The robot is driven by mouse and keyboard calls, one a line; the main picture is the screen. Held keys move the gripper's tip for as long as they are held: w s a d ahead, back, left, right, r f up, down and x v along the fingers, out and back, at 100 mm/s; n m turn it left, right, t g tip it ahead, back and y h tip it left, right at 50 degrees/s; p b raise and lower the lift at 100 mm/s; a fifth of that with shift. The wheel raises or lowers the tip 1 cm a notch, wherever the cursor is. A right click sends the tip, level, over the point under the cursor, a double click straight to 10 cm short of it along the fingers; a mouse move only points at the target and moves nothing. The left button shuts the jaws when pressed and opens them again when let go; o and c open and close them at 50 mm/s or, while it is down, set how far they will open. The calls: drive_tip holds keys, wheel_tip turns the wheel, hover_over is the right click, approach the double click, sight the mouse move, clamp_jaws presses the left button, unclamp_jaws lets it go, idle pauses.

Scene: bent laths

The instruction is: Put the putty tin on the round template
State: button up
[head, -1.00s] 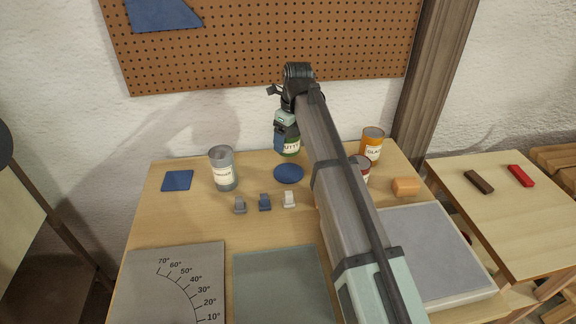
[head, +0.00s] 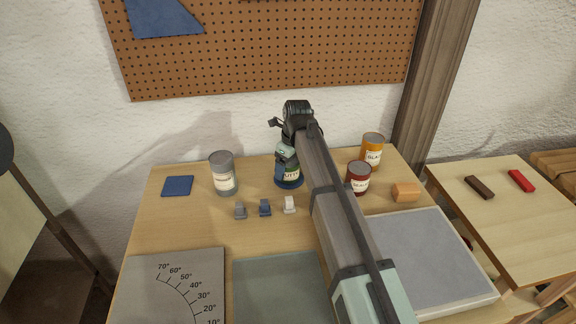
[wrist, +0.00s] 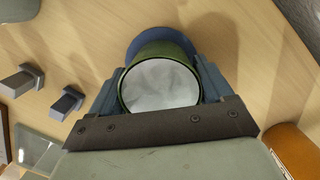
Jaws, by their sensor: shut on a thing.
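The putty tin (head: 291,176) is green with a pale label lettered in part "UTTY". In the wrist view its pale round top (wrist: 160,85) with a green rim sits between the two fingers. My gripper (head: 287,165) is shut on the tin; in the wrist view the blue-grey fingers (wrist: 160,88) press on both its sides. The round template (head: 290,185) is a flat blue disc on the table. The tin stands upright over it, and a blue edge (wrist: 147,38) shows past the tin. I cannot tell whether the tin's base touches the disc.
A grey tin (head: 223,175) stands to the left, a red tin (head: 358,179) and an orange tin (head: 372,149) to the right. Several small blocks (head: 265,208) stand in front. A blue square (head: 178,186) lies at left, an orange block (head: 406,192) at right.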

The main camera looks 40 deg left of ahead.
sight(293, 162)
drive_tip(key=o, duration=1.3)
drive_tip(key=shift+f, duration=0.1)
drive_tip(key=shift+c, duration=0.2)
drive_tip(key=r, duration=0.4)
drive_tip(key=d+r, duration=0.1)
drive_tip(key=r, duration=0.7)
drive_tip(key=shift+d+r, duration=0.1)
drive_tip(key=shift+d, duration=0.3)
